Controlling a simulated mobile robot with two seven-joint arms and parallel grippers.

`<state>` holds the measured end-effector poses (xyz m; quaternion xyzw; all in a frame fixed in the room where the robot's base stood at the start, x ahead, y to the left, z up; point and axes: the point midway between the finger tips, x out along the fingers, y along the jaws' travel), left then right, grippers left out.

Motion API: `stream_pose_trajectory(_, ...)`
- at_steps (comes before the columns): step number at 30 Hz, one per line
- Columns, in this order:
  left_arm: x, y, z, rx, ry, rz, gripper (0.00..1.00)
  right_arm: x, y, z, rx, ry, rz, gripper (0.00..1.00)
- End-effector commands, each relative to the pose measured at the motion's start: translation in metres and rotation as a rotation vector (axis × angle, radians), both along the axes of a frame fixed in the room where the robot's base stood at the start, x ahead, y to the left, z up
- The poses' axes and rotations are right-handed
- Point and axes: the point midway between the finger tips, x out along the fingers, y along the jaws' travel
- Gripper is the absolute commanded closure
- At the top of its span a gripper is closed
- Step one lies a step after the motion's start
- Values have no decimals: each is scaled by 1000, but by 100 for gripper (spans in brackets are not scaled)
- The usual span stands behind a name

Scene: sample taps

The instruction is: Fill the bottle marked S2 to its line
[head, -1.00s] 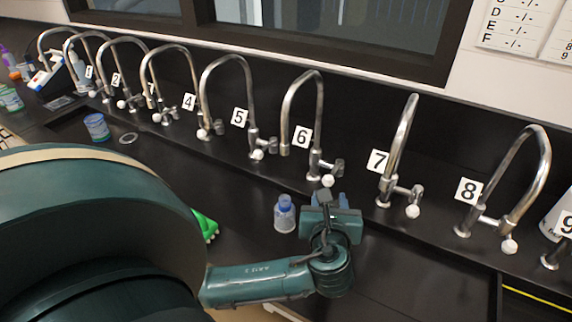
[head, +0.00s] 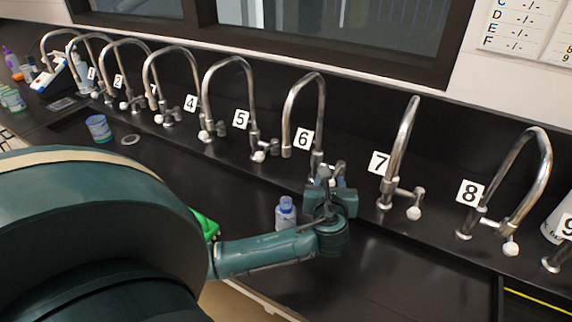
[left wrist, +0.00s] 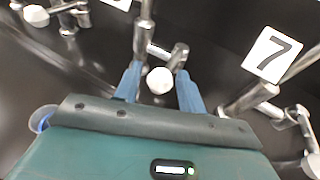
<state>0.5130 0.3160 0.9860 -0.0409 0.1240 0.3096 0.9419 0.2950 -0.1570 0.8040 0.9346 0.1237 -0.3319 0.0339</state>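A clear bottle with a blue neck (head: 286,213) stands upright in the trough under tap 6 (head: 303,105); no S2 mark or fill line is readable. Its blue rim shows at the left edge of the left wrist view (left wrist: 40,118), partly hidden by my gripper. My left gripper (head: 328,178) is at the base of tap 6, right of the bottle. In the left wrist view its two blue fingers (left wrist: 159,85) are apart, with the tap's white knob (left wrist: 160,80) between their tips. I cannot tell whether they touch it. My right gripper is not in view.
Taps 5 (head: 230,90), 7 (head: 400,150) and 8 (head: 525,185) stand along the back ledge. A blue-labelled container (head: 98,128) stands at the left in the trough. A green object (head: 206,225) is partly behind my arm. The trough's right part is clear.

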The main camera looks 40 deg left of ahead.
Motion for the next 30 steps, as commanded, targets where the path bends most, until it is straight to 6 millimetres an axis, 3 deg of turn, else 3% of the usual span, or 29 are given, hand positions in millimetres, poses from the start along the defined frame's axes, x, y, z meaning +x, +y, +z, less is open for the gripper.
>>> stream_pose_trajectory(8,2,-4,0,-1,-1,0,60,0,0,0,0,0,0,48)
stream_pose_trajectory(21,23,-38,0,-1,-1,-1,60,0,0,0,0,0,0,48)
stream_pose_trajectory(30,22,-37,0,0,0,1,60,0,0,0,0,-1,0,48)
